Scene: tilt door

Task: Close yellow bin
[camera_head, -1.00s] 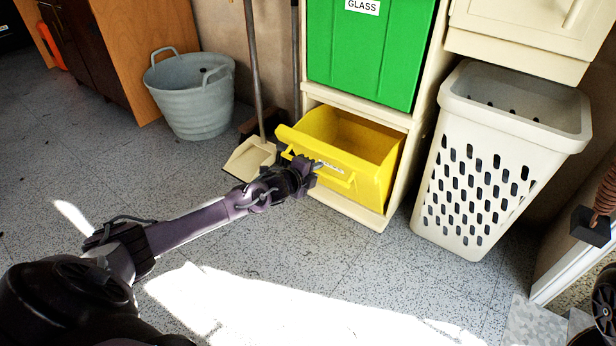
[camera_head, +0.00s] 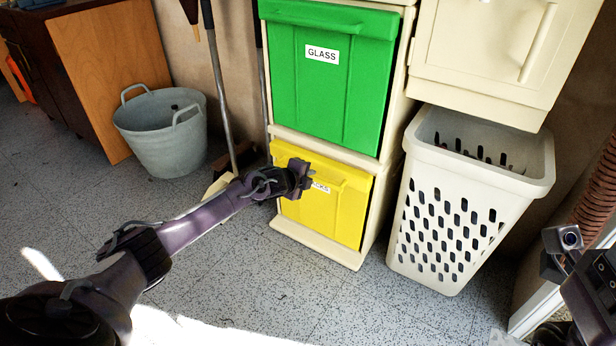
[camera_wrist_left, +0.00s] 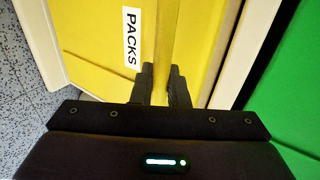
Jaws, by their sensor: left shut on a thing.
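The yellow bin (camera_head: 345,222) is the lower tilt-out front in the cream cabinet. Its front stands upright and looks about flush with the cabinet frame, with no opening showing above it. Its PACKS label shows in the left wrist view (camera_wrist_left: 132,38). My left gripper (camera_head: 303,172) is at the upper part of the yellow front, shut on its yellow handle (camera_wrist_left: 165,50), and partly covers the label in the head view. Part of my right arm's end (camera_head: 572,262) shows at the right edge; its fingers cannot be made out.
A green GLASS bin (camera_head: 335,100) is shut directly above. A white perforated basket (camera_head: 450,225) stands close on the right. A grey bucket (camera_head: 165,140) and a broom with dustpan are on the left. The floor in front is clear.

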